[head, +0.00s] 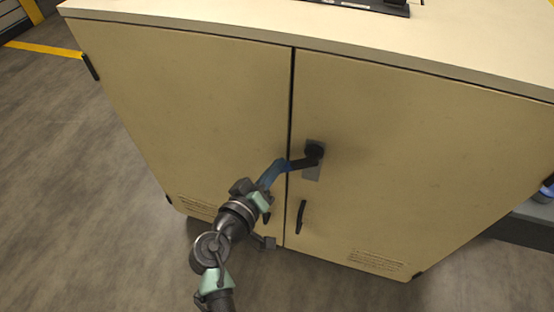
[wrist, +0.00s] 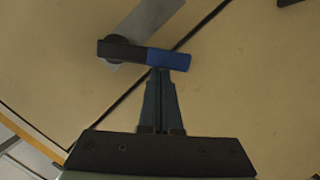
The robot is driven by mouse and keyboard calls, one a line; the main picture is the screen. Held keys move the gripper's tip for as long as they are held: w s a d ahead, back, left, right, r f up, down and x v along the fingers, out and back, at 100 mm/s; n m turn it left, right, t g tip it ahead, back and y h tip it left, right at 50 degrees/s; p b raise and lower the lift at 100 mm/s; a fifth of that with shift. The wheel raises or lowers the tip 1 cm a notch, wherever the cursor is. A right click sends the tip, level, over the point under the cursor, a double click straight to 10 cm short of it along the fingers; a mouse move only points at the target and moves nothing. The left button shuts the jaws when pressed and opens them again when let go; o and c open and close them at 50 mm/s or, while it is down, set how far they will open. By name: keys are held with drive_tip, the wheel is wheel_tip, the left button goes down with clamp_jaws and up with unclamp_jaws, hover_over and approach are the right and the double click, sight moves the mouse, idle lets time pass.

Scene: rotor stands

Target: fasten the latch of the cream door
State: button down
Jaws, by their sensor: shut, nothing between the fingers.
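The cream door (head: 400,160) is the right-hand door of a cabinet and looks closed, level with the left door (head: 190,110). Its latch has a grey plate (head: 312,173) and a dark lever (head: 303,162) with a blue end. In the wrist view, the lever's blue end (wrist: 170,60) lies across the seam, reaching over the left door. My gripper (head: 277,168) is at the blue end, from the left and below. In the wrist view, my gripper (wrist: 160,74) is shut and empty, its tips against or just beside the lever's lower edge; contact is hard to tell.
A black pull handle (head: 301,216) sits low on the right door. Another (head: 266,217) on the left door is partly hidden by my arm. A dark device (head: 360,5) stands on the cabinet top (head: 230,27). Open floor (head: 80,170) lies left of the cabinet.

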drive_tip(key=shift+s+d+f+n+h+b, duration=0.1)
drive_tip(key=shift+d+f+n+h+b, duration=0.1)
drive_tip(key=shift+f+n+b, duration=0.35)
drive_tip(key=shift+s+d+f+n+h+b, duration=0.1)
drive_tip(key=shift+d+f+n+b, duration=0.1)
drive_tip(key=shift+f+n+b, duration=0.3)
drive_tip(key=shift+s+d+f+n+t+h+b, duration=0.2)
drive_tip(key=shift+d+f+n+b, duration=0.25)
drive_tip(key=shift+n, duration=0.65)
drive_tip(key=shift+s+d+f+n+t+h+b, duration=0.1)
drive_tip(key=shift+d+f+n+t+h+b, duration=0.3)
drive_tip(key=shift+n, duration=0.75)
drive_tip(key=shift+s+d+f+n+h+b, duration=0.15)
drive_tip(key=shift+d+f+n+b, duration=0.25)
drive_tip(key=shift+d+n+b, duration=0.5)
drive_tip(key=shift+a+n, duration=0.2)
drive_tip(key=shift+n, duration=0.1)
